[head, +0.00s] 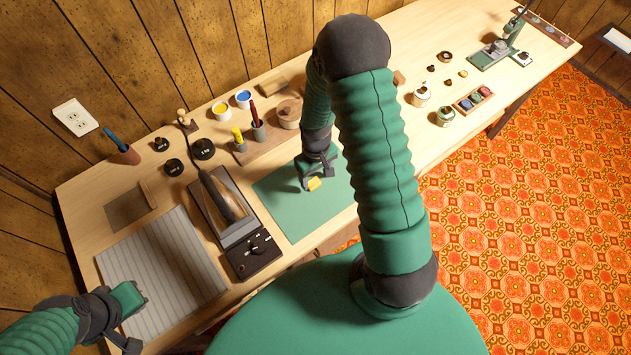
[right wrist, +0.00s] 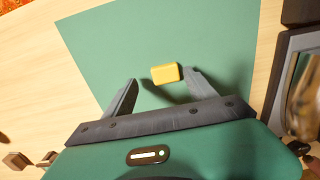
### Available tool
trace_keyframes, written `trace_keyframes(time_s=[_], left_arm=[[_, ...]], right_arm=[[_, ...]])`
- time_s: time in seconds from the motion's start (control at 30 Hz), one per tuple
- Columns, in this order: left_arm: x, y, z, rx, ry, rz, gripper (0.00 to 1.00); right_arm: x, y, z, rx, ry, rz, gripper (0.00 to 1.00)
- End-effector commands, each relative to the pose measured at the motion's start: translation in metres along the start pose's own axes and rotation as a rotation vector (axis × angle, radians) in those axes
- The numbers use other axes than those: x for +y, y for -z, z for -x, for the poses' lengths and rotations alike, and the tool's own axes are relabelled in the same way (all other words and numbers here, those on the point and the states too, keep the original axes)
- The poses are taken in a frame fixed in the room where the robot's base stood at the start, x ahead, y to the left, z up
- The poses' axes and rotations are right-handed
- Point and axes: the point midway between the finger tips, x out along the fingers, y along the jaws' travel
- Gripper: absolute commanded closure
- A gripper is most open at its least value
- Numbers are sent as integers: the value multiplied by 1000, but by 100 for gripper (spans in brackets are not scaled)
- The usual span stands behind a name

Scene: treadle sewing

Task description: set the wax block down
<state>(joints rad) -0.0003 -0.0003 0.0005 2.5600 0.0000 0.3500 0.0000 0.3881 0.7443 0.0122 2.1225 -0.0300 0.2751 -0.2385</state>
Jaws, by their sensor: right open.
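The wax block (head: 313,184) is a small yellow block over the green mat (head: 275,200) in the head view. In the right wrist view the wax block (right wrist: 166,73) shows between the finger ends, close to the right-hand finger's tip and well apart from the left-hand one. It looks to lie on the mat, though its underside is hidden. My right gripper (head: 317,178) is just above it, fingers spread; it also shows in the right wrist view (right wrist: 160,78). My left gripper (head: 128,318) is over the striped cloth's front left corner, its finger opening unclear.
Behind the mat stand paint pots (head: 221,110), pen holders (head: 259,131) and a round wooden box (head: 288,114). Jars (head: 446,116) stand farther right.

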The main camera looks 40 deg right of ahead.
Motion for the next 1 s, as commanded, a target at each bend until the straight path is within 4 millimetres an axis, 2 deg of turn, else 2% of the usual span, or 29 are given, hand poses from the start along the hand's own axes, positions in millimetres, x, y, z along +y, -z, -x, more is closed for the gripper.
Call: trace_keyframes(time_s=[0.1, 0.37, 0.83, 1.0], left_arm=[[0, 0, 0, 0, 0, 0, 100], [0, 0, 0, 0, 0, 1, 100], [0, 0, 0, 0, 0, 0, 100], [0, 0, 0, 0, 0, 1, 100]], right_arm=[[-2, 0, -18, -1, -2, 1, 35], [-1, 0, -21, 1, -1, 1, 36], [0, 1, -22, 1, -1, 0, 97], [0, 1, -22, 0, -1, 0, 100]])
